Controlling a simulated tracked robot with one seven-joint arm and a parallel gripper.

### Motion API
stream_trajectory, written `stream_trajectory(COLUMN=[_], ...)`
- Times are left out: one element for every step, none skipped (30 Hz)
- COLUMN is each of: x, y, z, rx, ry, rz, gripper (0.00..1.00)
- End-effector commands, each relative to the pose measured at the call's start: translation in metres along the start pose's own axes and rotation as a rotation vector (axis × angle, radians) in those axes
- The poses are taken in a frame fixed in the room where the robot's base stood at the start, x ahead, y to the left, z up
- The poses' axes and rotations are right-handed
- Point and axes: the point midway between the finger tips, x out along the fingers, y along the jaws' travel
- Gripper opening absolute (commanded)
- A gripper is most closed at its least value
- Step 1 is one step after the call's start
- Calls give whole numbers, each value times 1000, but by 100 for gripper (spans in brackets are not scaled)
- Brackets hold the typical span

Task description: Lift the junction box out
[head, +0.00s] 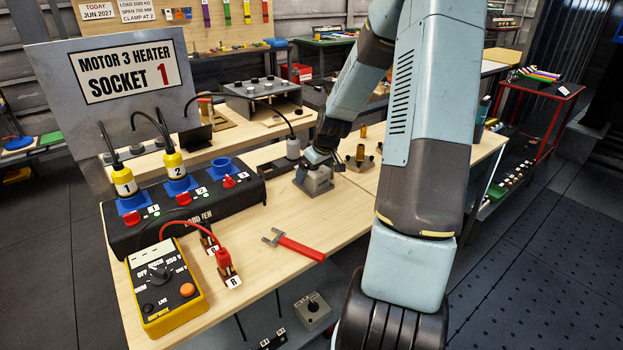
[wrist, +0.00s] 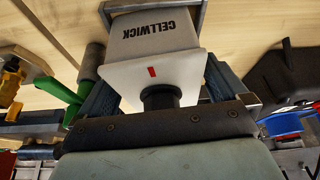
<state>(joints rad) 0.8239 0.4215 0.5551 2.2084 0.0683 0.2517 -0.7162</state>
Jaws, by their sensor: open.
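A pale box marked CELLWICK (wrist: 158,60), which I take to be the junction box, has a small red mark and a black round neck. In the wrist view it lies between the two fingers of my gripper (wrist: 156,80), which is open. Its far end meets a grey metal holder (wrist: 188,12). In the head view my gripper (head: 318,156) is low over a small grey metal block (head: 316,182) on the bench. The fingers and arm hide much of the box there. I cannot tell whether either finger touches it.
A black socket strip (head: 190,208) with numbered yellow plugs stands at the left, before the heater sign (head: 124,70). A yellow tester (head: 165,285) and a red-handled tool (head: 295,245) lie nearer. A brass-fitted block (head: 360,160) stands right of my gripper.

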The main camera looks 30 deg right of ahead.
Motion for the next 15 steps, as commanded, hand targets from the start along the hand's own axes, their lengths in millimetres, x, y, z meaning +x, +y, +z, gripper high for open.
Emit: stream_trajectory(x=[0, 0, 0, 0, 0, 0, 0, 0, 0, 0, 0, 0, 0, 0, 0], y=[0, 0, 0, 0, 0, 0, 0, 0, 0, 0, 0, 0, 0, 0, 0], z=[0, 0, 0, 0, 0, 0, 0, 0, 0, 0, 0, 0, 0, 0, 0], rx=[0, 0, 0, 0, 0, 0, 0, 0, 0, 0, 0, 0, 0, 0, 0], ry=[0, 0, 0, 0, 0, 0, 0, 0, 0, 0, 0, 0, 0, 0, 0], rz=[0, 0, 0, 0, 0, 0, 0, 0, 0, 0, 0, 0, 0, 0, 0], gripper=[100, 99, 95, 92, 89, 86, 83, 80, 76, 73, 70, 66, 64, 61, 57])
